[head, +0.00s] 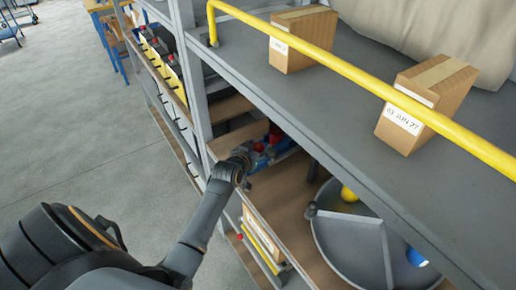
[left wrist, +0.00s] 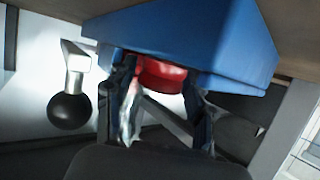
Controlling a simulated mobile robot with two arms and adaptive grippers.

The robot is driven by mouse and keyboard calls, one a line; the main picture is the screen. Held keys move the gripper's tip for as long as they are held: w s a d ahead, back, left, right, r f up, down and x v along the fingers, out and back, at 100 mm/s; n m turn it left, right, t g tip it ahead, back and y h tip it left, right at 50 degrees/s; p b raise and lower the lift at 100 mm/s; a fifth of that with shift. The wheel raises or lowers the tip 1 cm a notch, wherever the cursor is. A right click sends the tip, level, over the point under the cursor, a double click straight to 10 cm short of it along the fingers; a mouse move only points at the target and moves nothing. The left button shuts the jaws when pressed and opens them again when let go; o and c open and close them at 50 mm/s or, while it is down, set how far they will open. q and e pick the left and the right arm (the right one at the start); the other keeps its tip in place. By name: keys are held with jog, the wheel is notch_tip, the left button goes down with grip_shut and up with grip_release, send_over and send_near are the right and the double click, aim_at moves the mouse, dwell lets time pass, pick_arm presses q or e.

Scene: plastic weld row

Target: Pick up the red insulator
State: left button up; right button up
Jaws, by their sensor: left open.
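The red insulator (left wrist: 162,74) shows in the left wrist view, against the front of a blue bin or block (left wrist: 195,35). My left gripper (left wrist: 162,105) is open, with one finger on each side below the red piece; I cannot tell whether they touch it. In the head view my left gripper (head: 243,160) reaches into the shelf beside the blue bin (head: 270,150), where small red pieces (head: 274,136) show. My gripper partly hides the bin's near side. My right gripper is not in view.
A round grey tray (head: 345,245) with a yellow ball (head: 349,194) sits on the shelf to the right. A black knob (left wrist: 69,111) on a metal stem stands left of my fingers. A grey upper shelf with a yellow rail (head: 370,82) and cardboard boxes (head: 425,100) overhangs.

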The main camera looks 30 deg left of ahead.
aim_at(258, 146)
pick_arm(q)
jog(key=shift+c, duration=0.2)
jog(key=c, duration=0.9)
jog(key=shift+r, duration=0.2)
jog(key=shift+r, duration=0.25)
notch_tip(258, 146, up, 2)
jog(key=shift+r+b, duration=0.15)
jog(key=shift+b, duration=0.45)
jog(key=w+d+r+b+v, duration=0.1)
jog(key=r+v, duration=0.1)
jog(key=v, duration=0.6)
jog(key=w+r+b+v, duration=0.1)
jog(key=v, duration=0.8)
jog(key=s+d+r+m+h, duration=0.2)
jog(key=s+d, duration=0.1)
jog(key=d, duration=1.2)
